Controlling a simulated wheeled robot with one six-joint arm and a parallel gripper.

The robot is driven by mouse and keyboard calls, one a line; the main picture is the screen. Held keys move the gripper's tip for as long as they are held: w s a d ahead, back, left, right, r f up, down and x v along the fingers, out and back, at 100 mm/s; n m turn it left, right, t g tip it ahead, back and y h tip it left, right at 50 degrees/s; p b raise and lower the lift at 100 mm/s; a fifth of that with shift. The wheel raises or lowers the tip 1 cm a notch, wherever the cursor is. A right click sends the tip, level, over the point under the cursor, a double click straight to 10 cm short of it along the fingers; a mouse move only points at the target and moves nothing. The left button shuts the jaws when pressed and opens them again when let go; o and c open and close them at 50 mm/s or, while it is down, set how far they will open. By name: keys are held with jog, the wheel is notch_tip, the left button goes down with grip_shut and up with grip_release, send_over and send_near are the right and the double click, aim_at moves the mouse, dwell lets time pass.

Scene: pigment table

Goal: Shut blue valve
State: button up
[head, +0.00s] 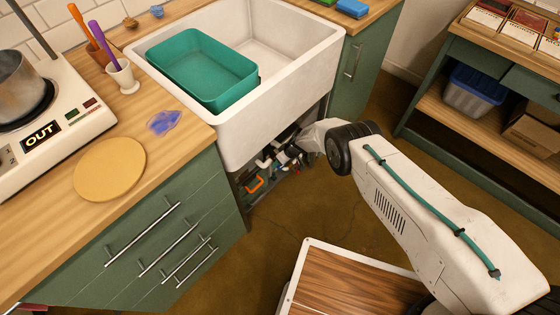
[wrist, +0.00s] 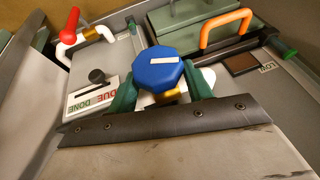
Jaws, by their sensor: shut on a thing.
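The blue valve (wrist: 160,73) is an eight-sided blue knob with a pale bar across its top, seen in the wrist view. My gripper (wrist: 158,95) has its green fingers on either side of the knob and is shut on it. A brass-coloured part shows just below the knob, and white pipe lies behind the right finger. In the head view my arm reaches into the space under the sink (head: 270,165), where the valve and fingertips cannot be made out.
A red-handled valve (wrist: 72,30) on white pipe stands to the left. A DUE/DONE slider plate (wrist: 92,95) is left of the knob. A green box with an orange handle (wrist: 225,30) lies behind. The sink (head: 235,130) and cabinet door (head: 350,75) bound the opening.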

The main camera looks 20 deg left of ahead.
jog(key=shift+w+g+y, duration=0.15)
jog(key=shift+g+y, duration=0.15)
jog(key=shift+g, duration=0.4)
jog(key=o, duration=0.9)
jog(key=shift+o, duration=0.2)
jog(key=v, duration=0.8)
